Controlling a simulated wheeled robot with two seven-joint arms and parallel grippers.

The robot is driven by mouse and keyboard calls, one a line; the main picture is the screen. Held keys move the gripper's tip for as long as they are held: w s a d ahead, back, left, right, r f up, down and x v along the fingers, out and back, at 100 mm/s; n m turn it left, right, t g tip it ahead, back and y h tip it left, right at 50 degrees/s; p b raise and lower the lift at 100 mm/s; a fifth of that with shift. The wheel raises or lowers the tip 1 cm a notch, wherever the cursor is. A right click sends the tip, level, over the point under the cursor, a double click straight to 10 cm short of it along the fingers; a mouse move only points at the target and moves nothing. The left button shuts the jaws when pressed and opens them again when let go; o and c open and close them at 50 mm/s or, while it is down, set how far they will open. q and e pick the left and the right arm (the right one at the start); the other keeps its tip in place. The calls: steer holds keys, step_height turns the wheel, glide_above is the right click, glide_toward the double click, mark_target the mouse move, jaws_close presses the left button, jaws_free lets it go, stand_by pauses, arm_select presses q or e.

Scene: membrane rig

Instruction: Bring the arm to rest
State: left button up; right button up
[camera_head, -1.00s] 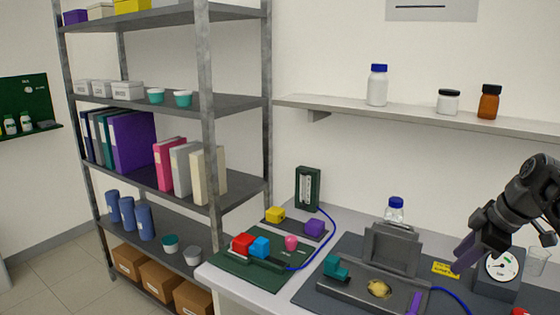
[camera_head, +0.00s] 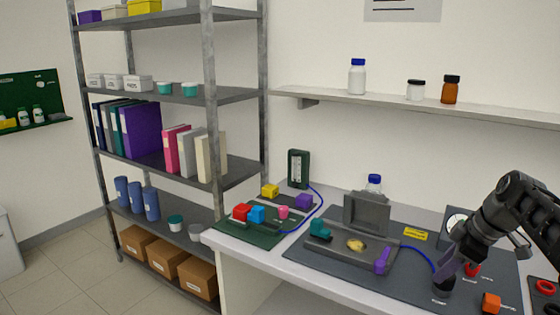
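My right gripper (camera_head: 452,264) comes in from the right on its dark arm, low over the right part of the bench. Its purplish-grey fingers point down, close above a dark knob (camera_head: 443,287) on the grey mat (camera_head: 400,285). I see the fingers nearly edge-on, so their gap is hidden; I see nothing held. I cannot tell whether the fingertips touch the knob. My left gripper is not in view.
A grey rig with a raised lid (camera_head: 367,213) stands left of the gripper. A dial gauge (camera_head: 457,220) is partly behind my arm. Red (camera_head: 473,269) and orange (camera_head: 490,303) parts sit close by. A green tray (camera_head: 240,232) with blocks is farther left.

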steer(key=w+a+f+m, duration=0.1)
steer(key=a+f, duration=0.2)
steer(key=f, duration=0.3)
steer(key=a+f+m+g, duration=0.1)
steer(key=a+f, duration=0.2)
steer(key=f, duration=0.3)
steer(key=w+a+f+m, duration=0.1)
steer(key=a+f, duration=0.2)
steer(key=f, duration=0.3)
steer(key=s+a+f+m+g+y, duration=0.1)
steer(key=s+a+f+m, duration=0.15)
steer(key=a+f, duration=0.4)
steer(key=s+a+f+m, duration=0.1)
steer(key=s+a+f, duration=0.25)
steer(key=f, duration=0.55)
steer(key=s+a+f+m, duration=0.1)
steer(key=s+a+f, duration=0.3)
steer(key=s, duration=0.4)
steer(key=s+a+f+m+g, duration=0.1)
steer(key=s+a+f+m, duration=0.1)
steer(key=s+a+f, duration=0.2)
steer(key=s+a+f+m, duration=0.2)
steer(key=s+a+f, duration=0.2)
steer(key=s+a, duration=0.4)
steer(key=s, duration=0.4)
steer(key=shift+s+g+y, duration=0.3)
steer(key=shift+s+y, duration=0.05)
steer(key=shift+y, duration=0.05)
steer(key=shift+m, duration=0.25)
